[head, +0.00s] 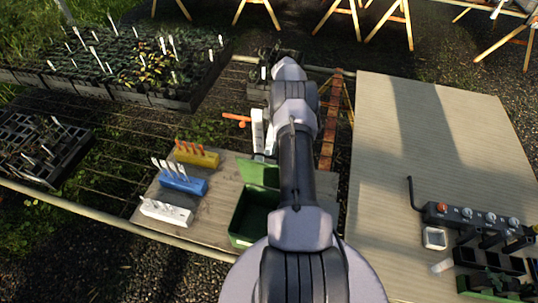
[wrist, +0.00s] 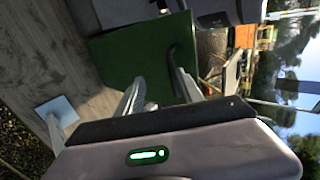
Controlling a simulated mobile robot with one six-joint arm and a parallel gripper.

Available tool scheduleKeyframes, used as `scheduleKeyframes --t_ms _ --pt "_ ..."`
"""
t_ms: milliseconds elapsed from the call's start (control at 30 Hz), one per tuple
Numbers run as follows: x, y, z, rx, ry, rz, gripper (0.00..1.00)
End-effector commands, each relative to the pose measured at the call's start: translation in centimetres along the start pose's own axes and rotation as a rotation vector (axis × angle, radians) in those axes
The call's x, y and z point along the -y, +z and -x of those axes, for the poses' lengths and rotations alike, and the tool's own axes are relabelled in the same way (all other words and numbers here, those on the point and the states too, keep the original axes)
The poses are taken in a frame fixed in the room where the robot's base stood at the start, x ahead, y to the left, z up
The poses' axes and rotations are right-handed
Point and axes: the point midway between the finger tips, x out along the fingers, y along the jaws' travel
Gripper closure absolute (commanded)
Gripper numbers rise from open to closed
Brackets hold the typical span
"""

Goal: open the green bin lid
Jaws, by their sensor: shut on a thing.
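The green bin (head: 252,222) stands on the wooden board, its inside visible from above. Its green lid (head: 258,172) is raised and tilted up along the far side of the bin. In the wrist view the green lid (wrist: 125,55) fills the space beyond my fingers, with a dark curved handle (wrist: 178,58) on it. My gripper (wrist: 160,88) is shut on the lid at this handle; the exact contact is hard to see. In the head view my arm covers the bin's right side and most of my gripper.
Yellow (head: 197,154), blue (head: 183,181) and white (head: 167,212) tag blocks stand on the board left of the bin. An orange-ended object (head: 236,118) lies beyond the lid. A wide, mostly bare tabletop (head: 430,130) is at right, with a dark control box (head: 475,217) and black pots.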

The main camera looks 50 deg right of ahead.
Motion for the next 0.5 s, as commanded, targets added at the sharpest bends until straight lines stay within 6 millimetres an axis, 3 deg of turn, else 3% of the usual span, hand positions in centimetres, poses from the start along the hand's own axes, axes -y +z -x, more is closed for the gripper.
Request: scheduleKeyframes --t_ms 33,100,500 --pt "-1.06 0.49 -0.83 0.018 -0.002 0.005 1.00" --pt "-1.25 0.51 -0.68 0.019 -0.003 0.006 1.00" --pt "-1.38 0.51 -0.44 0.020 -0.009 0.003 1.00"
